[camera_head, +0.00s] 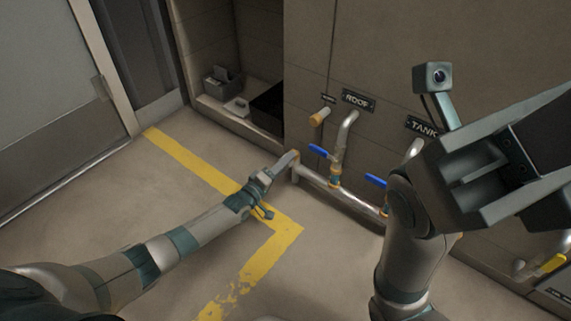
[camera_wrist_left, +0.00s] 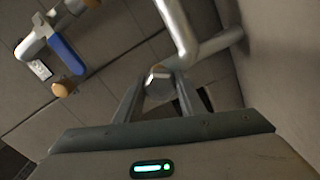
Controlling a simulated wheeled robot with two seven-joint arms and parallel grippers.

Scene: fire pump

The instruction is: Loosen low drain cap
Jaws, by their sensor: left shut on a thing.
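The low drain cap (camera_wrist_left: 158,80) shows in the left wrist view as a grey, faceted cap at the end of a low pipe near the floor. My left gripper (camera_wrist_left: 159,92) has one finger on each side of it and is shut on it. In the head view my left gripper (camera_head: 290,160) reaches the left end of the low pipe (camera_head: 345,192), where its fingers largely hide the cap. My right gripper (camera_head: 485,165) is large at the right of the head view, raised in front of the wall; its fingertips are not clear.
Blue-handled valves (camera_head: 318,151) sit on the pipes under the ROOF sign (camera_head: 358,99) and the TANK sign (camera_head: 422,126). A brass-coloured pipe end (camera_head: 319,117) projects from the wall above. An open cabinet (camera_head: 240,110) stands behind. The floor with yellow lines (camera_head: 190,158) is clear at left.

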